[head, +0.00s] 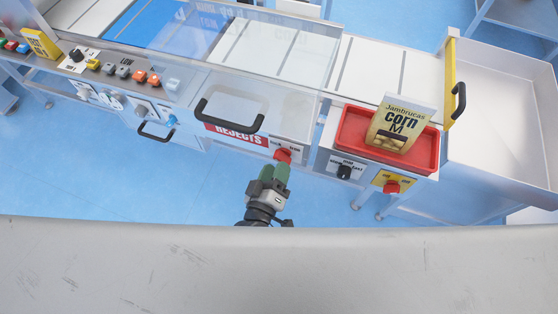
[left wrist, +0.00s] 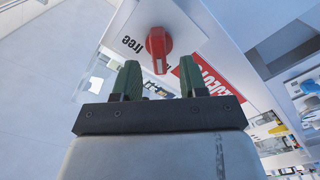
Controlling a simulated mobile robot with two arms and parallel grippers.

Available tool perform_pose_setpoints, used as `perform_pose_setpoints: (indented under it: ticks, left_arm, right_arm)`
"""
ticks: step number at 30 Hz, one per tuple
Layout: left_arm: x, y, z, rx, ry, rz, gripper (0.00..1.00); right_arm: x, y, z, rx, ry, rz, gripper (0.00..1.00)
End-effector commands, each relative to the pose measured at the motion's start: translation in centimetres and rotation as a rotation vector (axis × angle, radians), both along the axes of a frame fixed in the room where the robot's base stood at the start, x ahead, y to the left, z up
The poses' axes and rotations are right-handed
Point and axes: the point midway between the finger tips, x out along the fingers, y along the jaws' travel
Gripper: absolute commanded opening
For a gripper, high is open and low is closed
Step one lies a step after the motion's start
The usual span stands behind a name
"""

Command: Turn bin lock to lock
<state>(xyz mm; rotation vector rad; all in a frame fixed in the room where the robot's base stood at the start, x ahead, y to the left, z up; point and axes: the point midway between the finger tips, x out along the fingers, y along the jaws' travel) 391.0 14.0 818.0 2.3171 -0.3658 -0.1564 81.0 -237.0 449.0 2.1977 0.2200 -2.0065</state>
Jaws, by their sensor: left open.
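The bin lock is a red knob (head: 283,154) on a white plate beside the red REJECTS sign (head: 236,133). In the left wrist view the red knob (left wrist: 158,45) is just beyond my fingertips, with the word "free" readable to its left. The other label on its plate is not readable. My left gripper (head: 275,172) is in front of the knob, its green fingers open and empty. In the left wrist view the two fingers (left wrist: 163,78) stand apart, and the knob shows between and beyond them. My right gripper is not in view.
A black handle (head: 230,115) juts out above the REJECTS sign. To the right are a black knob (head: 344,171), another red knob (head: 391,187) on a yellow plate, and a red tray (head: 353,130) holding a corn pouch (head: 401,122). The blue floor (head: 180,190) is clear.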

Motion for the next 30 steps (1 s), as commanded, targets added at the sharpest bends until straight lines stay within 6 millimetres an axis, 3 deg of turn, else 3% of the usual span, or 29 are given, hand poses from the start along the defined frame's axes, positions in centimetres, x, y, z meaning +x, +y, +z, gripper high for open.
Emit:
perform_pose_setpoints:
  ticks: [6, 12, 30]
  left_arm:
    - [-4.5, 1.4, -0.3, 0.000, 0.003, -0.001, 0.43]
    - [-6.9, 2.2, -0.1, 0.000, 0.001, -0.001, 0.43]
    - [-7.4, 2.4, 0.0, -0.001, 0.001, -0.001, 0.43]
  right_arm:
    - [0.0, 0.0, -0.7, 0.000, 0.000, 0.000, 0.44]
    - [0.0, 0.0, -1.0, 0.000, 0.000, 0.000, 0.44]
    - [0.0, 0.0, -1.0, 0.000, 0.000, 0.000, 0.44]
